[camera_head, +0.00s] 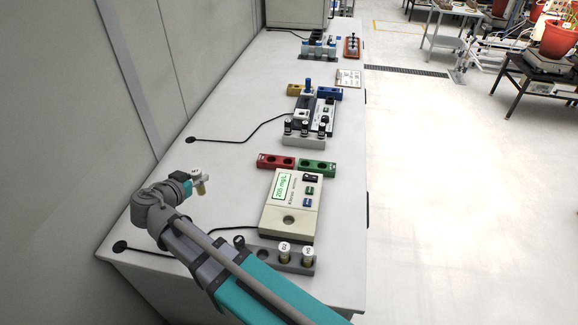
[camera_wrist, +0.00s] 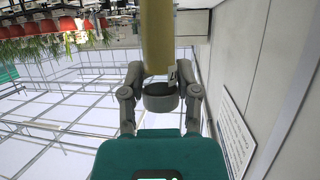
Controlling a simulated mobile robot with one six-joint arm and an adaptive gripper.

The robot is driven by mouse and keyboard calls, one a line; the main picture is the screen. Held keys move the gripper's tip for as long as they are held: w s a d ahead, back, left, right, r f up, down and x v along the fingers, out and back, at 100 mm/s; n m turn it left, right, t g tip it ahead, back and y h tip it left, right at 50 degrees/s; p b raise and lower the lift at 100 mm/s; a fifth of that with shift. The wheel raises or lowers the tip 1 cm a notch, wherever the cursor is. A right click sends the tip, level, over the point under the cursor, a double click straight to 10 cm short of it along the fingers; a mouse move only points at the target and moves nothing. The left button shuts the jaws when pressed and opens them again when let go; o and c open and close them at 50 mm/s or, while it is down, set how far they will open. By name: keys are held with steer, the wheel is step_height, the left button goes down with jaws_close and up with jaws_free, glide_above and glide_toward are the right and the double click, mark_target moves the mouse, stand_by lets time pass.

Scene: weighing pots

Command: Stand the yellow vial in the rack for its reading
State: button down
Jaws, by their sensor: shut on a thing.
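My gripper (camera_head: 194,187) is shut on the yellow vial (camera_head: 203,188), which has a pale cap, and holds it above the left part of the bench. A grey rack (camera_head: 267,252) lies near the front of the bench, to the right of and apart from my gripper. Two white-capped vials (camera_head: 284,250) (camera_head: 308,254) stand in its right part. A dark round thing (camera_head: 240,241) is at its left end. My arm hides part of the rack's front.
A beige meter (camera_head: 291,205) with a lit green display stands behind the rack. A red holed block (camera_head: 276,162) and a green holed block (camera_head: 317,168) lie behind it. Another device (camera_head: 313,115) with several vials stands farther back. The bench's left side (camera_head: 210,140) is mostly clear, except for cables.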

steer(key=shift+w, duration=0.1)
steer(key=w+d+m+g+h, duration=0.1)
steer(key=w+d, duration=0.7)
steer(key=d, duration=0.4)
steer(key=w+d+f+m+g+h+b, duration=0.1)
steer(key=w+d+m+h, duration=0.1)
steer(key=w+d, duration=0.6)
steer(key=w+d+f+m+g+h+b, duration=0.1)
steer(key=w+d, duration=0.7)
steer(key=d, duration=1)
steer(key=shift+f+m+h, duration=0.15)
steer(key=shift+m+h, duration=0.25)
steer(key=shift+h, duration=0.1)
steer(key=shift+w, duration=0.1)
steer(key=w+a+f+b, duration=0.1)
steer(key=a+f+b, duration=0.1)
steer(key=a, duration=0.2)
steer(key=a+f+b, duration=0.3)
steer(key=w+a+f+b, duration=0.1)
steer(key=a+f+b, duration=0.2)
steer(key=a, duration=0.1)
steer(key=shift+w+a, duration=0.3)
steer(key=shift+w, duration=0.05)
steer(key=shift+w+a+f+b, duration=0.1)
steer(key=shift+a+f+b, duration=0.45)
steer(key=shift+b, duration=0.15)
